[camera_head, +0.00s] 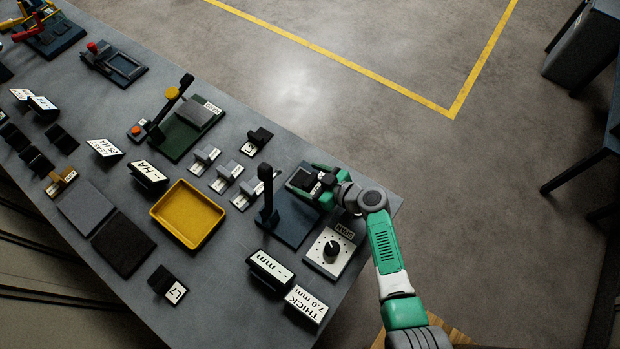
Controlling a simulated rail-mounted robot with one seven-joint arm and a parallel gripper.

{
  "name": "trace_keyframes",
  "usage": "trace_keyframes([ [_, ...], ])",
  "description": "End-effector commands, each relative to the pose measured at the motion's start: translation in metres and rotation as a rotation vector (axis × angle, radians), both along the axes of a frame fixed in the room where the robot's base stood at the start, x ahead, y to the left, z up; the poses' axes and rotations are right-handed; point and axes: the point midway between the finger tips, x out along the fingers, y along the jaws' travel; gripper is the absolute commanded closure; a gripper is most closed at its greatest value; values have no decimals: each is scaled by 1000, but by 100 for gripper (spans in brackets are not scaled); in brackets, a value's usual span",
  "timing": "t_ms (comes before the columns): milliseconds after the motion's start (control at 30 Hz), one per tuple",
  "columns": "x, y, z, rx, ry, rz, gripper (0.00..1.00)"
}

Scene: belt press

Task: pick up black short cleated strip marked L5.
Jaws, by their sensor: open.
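A small black strip (260,136) lies on the grey bench above the middle, with a white tag beside it; the tag starts with L, but I cannot read the number. Another black piece (160,279) with a tag reading L7 lies near the front edge. My gripper (311,182), with green parts, is open at the right end of the bench, over a dark blue press base (294,229). It is right of and below the first strip and apart from it. Something dark shows between and beneath the fingers; I cannot tell what it is.
A dark upright lever (266,193) stands just left of my gripper. A knob box (331,249) and display blocks (270,268) are below it. Small grey gauges (228,175), a yellow tray (187,214) and a green press (188,130) fill the middle.

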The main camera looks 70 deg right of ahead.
Motion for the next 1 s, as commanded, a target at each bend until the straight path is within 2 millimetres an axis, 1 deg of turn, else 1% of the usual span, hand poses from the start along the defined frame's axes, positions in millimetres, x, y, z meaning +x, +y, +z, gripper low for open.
trace_keyframes([
  [200,2,0,0,-1,0,0,24],
  [233,2,0,0,-1,0,0,26],
  [367,2,0,0,-1,0,0,51],
  [400,1,0,0,-1,0,0,59],
  [467,1,0,0,-1,0,0,71],
  [500,1,0,0,-1,0,0,74],
  [533,2,0,0,-1,0,0,74],
  [567,2,0,0,-1,0,0,77],
  [733,2,0,2,-2,0,1,77],
  [833,2,0,11,-3,0,2,77],
  [967,2,0,38,-6,-2,2,77],
  [1000,2,0,48,-6,-2,2,77],
])
